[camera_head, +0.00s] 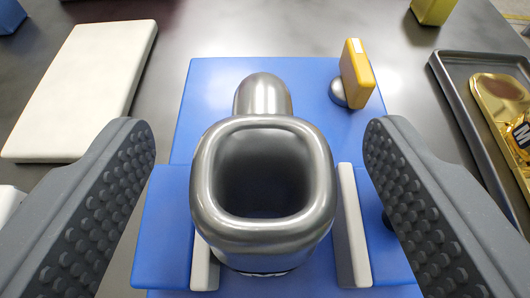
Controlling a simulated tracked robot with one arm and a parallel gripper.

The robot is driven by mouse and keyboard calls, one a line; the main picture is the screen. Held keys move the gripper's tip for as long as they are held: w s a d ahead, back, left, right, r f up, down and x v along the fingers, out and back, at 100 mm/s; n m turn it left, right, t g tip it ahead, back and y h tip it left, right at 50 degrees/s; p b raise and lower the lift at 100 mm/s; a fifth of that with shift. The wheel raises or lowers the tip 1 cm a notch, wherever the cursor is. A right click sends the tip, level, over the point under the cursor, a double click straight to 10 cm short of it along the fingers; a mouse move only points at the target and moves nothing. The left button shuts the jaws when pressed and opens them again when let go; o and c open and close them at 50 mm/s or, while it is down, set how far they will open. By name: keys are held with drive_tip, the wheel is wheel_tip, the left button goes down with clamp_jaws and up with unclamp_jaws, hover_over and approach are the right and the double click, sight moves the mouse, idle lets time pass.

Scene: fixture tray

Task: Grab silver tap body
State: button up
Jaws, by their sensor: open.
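The silver tap body (264,102) stands on a blue fixture tray (215,85) in the middle of the view. Its wide, rounded-square hollow opening faces me, and a rounded spout end shows behind it. It sits between two white rails on the fixture. My gripper (260,150) is open, with one dark studded finger at the left and one at the right of the tap body. Visible gaps separate both fingers from it. The lower part of the tap body is mostly hidden below its rim.
A yellow block (357,74) with a silver knob stands at the fixture's back right. A white slab (85,85) lies at the left. A dark tray (455,85) with gold parts (503,95) is at the right. A yellow-green object (433,10) and a blue one (10,15) stand farther back.

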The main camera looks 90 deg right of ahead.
drive_tip(key=x, duration=0.2)
drive_tip(key=shift+d+f, duration=0.15)
drive_tip(key=shift+d, duration=0.15)
drive_tip(key=c, duration=1.4)
